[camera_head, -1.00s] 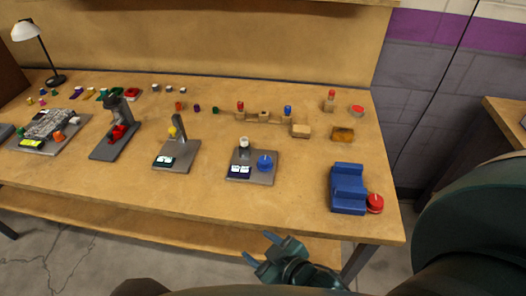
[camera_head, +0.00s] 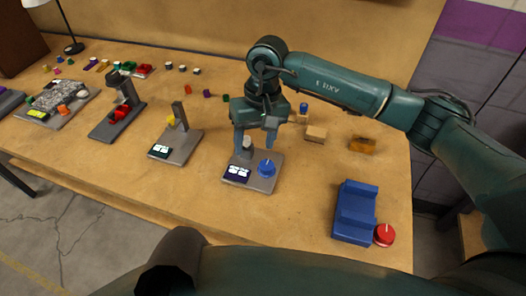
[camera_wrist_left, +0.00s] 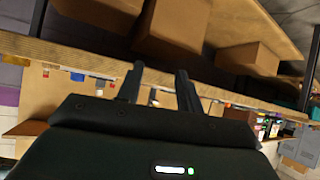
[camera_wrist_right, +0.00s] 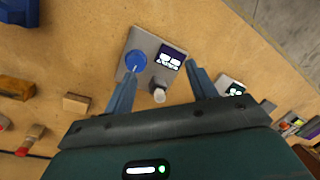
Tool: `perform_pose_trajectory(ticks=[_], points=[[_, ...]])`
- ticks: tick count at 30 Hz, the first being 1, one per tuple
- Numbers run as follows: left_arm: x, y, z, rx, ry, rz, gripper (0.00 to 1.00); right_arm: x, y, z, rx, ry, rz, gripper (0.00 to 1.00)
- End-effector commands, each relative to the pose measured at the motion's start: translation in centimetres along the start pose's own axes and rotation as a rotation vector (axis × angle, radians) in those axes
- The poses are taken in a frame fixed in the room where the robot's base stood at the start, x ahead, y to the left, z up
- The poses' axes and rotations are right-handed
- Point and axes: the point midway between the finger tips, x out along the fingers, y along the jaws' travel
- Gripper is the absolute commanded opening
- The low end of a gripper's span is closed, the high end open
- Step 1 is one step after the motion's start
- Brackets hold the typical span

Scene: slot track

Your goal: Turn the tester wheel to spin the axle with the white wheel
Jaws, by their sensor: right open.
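A grey plate (camera_head: 264,184) carries a blue knob (camera_head: 266,169), a small white-topped cylinder (camera_head: 247,146) and a dark display; it also shows in the right wrist view (camera_wrist_right: 146,40). A red wheel (camera_head: 384,235) with a white mark sits beside a blue stepped block (camera_head: 355,212) at the right. I cannot tell for certain which one is the tester wheel, or make out an axle. My right gripper (camera_head: 253,142) is open above the grey plate, fingers pointing down, the white-topped cylinder (camera_wrist_right: 159,94) appearing between them. My left gripper (camera_wrist_left: 159,82) is open and empty, facing a shelf.
A grey stand with a yellow part (camera_head: 175,135) is left of the plate. A wooden block (camera_head: 316,133) and an orange-brown block (camera_head: 362,145) lie behind to the right. The front middle of the table is clear. In the left wrist view, boxes (camera_wrist_left: 175,28) stand on a shelf.

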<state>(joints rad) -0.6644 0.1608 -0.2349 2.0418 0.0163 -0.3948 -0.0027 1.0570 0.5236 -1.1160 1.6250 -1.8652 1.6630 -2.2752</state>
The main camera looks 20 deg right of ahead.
Motion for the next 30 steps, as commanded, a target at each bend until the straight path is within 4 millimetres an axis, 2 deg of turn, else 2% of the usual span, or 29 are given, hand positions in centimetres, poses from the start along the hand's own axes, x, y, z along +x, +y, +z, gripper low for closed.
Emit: perform_pose_trajectory(ticks=[1,3,8,21,27,30], points=[[0.0,-0.1,0.1,0.002,-0.001,0.000,0.36,-0.9,1.4,-0.7,-0.032,0.022,0.070,0.57],[0.0,-0.1,0.1,0.003,-0.001,-0.001,0.36,-1.7,2.8,-1.2,-0.062,0.035,0.135,0.57],[-0.2,-0.2,-0.1,0.003,-0.002,-0.002,0.36,-1.0,3.7,-1.5,-0.081,0.036,0.173,0.57],[-0.7,-0.5,0.1,-0.018,-0.037,-0.023,0.36,7.5,4.9,-1.8,-0.079,0.035,0.165,0.57],[-0.8,-0.5,0.1,-0.021,-0.042,-0.025,0.36,10.1,5.3,-1.9,-0.079,0.036,0.165,0.57],[-0.8,-0.6,0.2,-0.021,-0.047,-0.026,0.36,10.6,5.4,-2.0,-0.080,0.039,0.165,0.57]])
